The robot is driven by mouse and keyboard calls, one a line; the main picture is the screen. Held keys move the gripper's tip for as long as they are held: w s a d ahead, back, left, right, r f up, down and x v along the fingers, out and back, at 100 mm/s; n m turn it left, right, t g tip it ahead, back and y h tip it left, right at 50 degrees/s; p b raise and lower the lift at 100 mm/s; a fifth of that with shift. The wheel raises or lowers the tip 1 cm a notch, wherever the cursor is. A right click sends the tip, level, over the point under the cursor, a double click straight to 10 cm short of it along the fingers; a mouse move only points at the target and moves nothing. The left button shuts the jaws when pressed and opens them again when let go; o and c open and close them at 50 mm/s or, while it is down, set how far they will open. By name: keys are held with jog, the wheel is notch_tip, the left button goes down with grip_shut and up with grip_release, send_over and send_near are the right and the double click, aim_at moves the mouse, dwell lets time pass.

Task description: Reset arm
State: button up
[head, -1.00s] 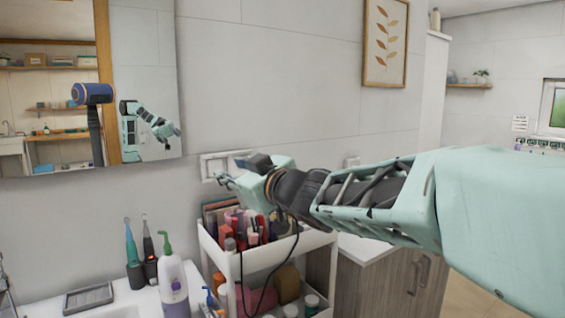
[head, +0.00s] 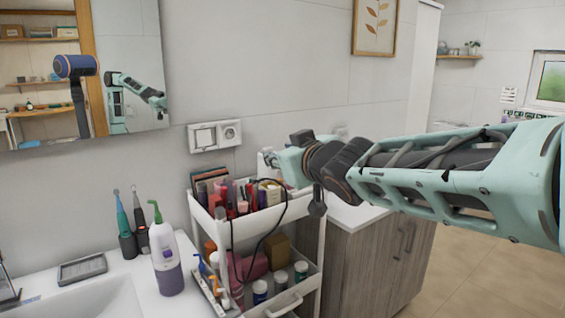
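My arm reaches in from the right side of the head view. My gripper (head: 270,158) is at its far end, above the back right part of the cosmetics cart's top tier. The fingers point away to the left and are small and partly hidden by the wrist, so I cannot tell whether they are open or shut. I see nothing hanging from the gripper. The white cart (head: 288,217) holds lipsticks, tubes and palettes on top, with jars and bottles on the tier below. A dark cable loops down from the wrist in front of the cart.
A sink counter (head: 115,293) with a soap bottle (head: 166,255), electric toothbrushes (head: 127,232) and a soap dish (head: 82,269) is at left. A wooden cabinet (head: 375,265) stands right of the cart. A wall socket (head: 215,135) and mirror (head: 135,60) are behind. Floor at right is clear.

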jog(key=s+d+f+m+g+h, duration=0.45)
jog(key=s+d+f, duration=0.55)
jog(key=s+d, duration=0.3)
jog(key=s+d+f+m+g+h, duration=0.1)
jog(key=s+f+g, duration=0.1)
jog(key=s+f, duration=0.5)
jog(key=s+d+f+m+g, duration=0.15)
jog(key=s+f, duration=0.25)
jog(key=s, duration=0.6)
notch_tip(320, 180, up, 15)
jog(key=p, duration=1.5)
jog(key=shift+a+r+g, duration=0.15)
jog(key=shift+a+g, duration=0.1)
jog(key=shift+g, duration=0.15)
